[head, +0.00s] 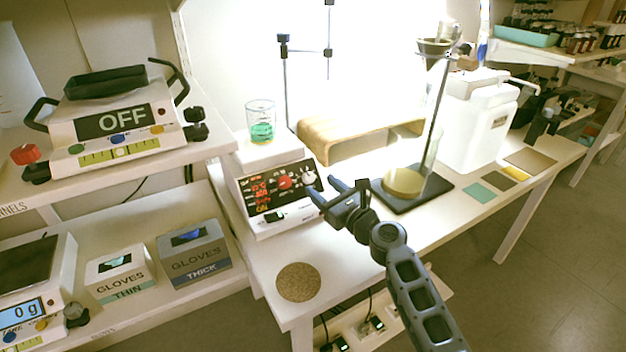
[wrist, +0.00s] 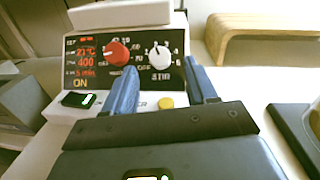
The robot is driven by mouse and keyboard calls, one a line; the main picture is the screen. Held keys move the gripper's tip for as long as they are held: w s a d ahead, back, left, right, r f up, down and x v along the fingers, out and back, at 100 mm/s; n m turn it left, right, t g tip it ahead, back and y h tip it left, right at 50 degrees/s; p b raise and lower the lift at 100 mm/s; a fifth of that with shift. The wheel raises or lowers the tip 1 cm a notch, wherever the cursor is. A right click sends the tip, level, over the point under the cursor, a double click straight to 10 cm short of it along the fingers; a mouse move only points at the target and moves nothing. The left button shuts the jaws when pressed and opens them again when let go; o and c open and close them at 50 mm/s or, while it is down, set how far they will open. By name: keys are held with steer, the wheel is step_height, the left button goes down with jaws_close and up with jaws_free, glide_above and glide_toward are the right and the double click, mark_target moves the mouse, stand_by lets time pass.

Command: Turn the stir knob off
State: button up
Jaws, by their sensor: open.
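The hotplate stirrer (head: 262,180) stands on the white bench with a black front panel and lit red readouts. In the wrist view the stirrer panel (wrist: 84,57) reads 21°C, 400, 5 min and ON. The white stir knob (wrist: 159,55) sits at the panel's right, above the word STIR; it also shows in the head view (head: 308,177). A red knob (wrist: 117,53) is left of it. My gripper (head: 322,187) is open in front of the panel. In the wrist view its blue fingers (wrist: 162,82) stand either side of the white knob, and no contact shows.
A glass beaker (head: 261,122) with green liquid stands on the stirrer. A cork mat (head: 298,282) lies in front of it. A wooden stand (head: 345,142) is behind, and a black-based ring stand (head: 436,190) is to the right.

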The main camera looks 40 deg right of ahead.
mark_target(311, 178)
steer(key=shift+w+d, duration=0.15)
steer(key=shift+w, duration=0.9)
steer(key=shift+w+d, duration=0.15)
steer(key=shift+w, duration=0.85)
steer(key=shift+c, duration=0.2)
steer(key=c, duration=1)
